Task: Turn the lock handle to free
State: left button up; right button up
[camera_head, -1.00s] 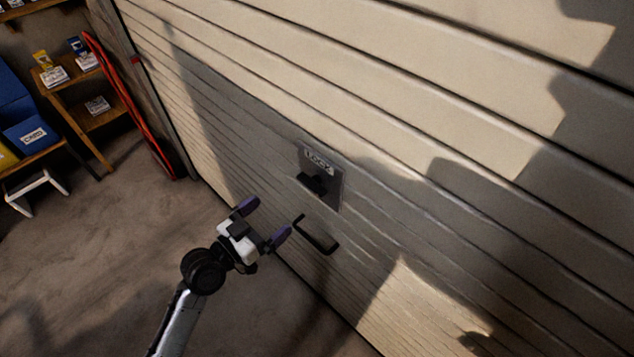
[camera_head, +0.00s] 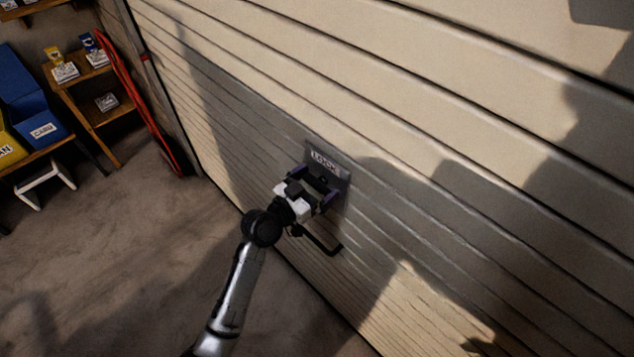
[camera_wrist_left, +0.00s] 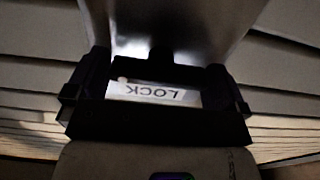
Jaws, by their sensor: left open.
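The lock plate (camera_head: 342,186) is a grey metal square on the garage door, with a white LOCK label (camera_head: 325,162) at its top. The label also shows upside down in the left wrist view (camera_wrist_left: 152,92). The dark lock handle (camera_head: 321,184) is mostly hidden by my left gripper (camera_head: 317,186). That gripper is open at the plate, with its fingers on either side of the handle area. Whether they touch the handle, and the handle's exact angle, I cannot tell. My right gripper is not in view.
A black pull handle (camera_head: 325,244) sticks out of the door (camera_head: 440,220) just below the gripper. The concrete floor (camera_head: 130,260) is clear.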

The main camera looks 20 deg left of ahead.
pick_arm(q)
jog(key=shift+w, duration=0.15)
jog(key=shift+c, duration=0.4)
jog(key=c, duration=0.5)
jog(key=shift+r+n+p, duration=0.15)
jog(key=shift+n+p, duration=0.7)
jog(key=shift+n, duration=0.35)
jog(key=shift+c, duration=0.2)
jog(key=n+p, duration=0.2)
jog(key=n, duration=0.2)
jog(key=shift+a, duration=0.1)
jog(key=n+p, duration=0.1)
jog(key=n, duration=0.2)
jog(key=n+p, duration=0.1)
jog(key=n, duration=0.1)
jog(key=shift+w+f+n, duration=0.1)
jog(key=shift+f+n, duration=0.1)
jog(key=shift+n, duration=0.2)
jog(key=n+p, duration=0.1)
jog(key=n, duration=0.1)
jog(key=n+p, duration=0.1)
jog(key=n, duration=0.2)
jog(key=shift+a+f, duration=0.1)
jog(key=shift+f, duration=0.1)
jog(key=shift+n, duration=0.4)
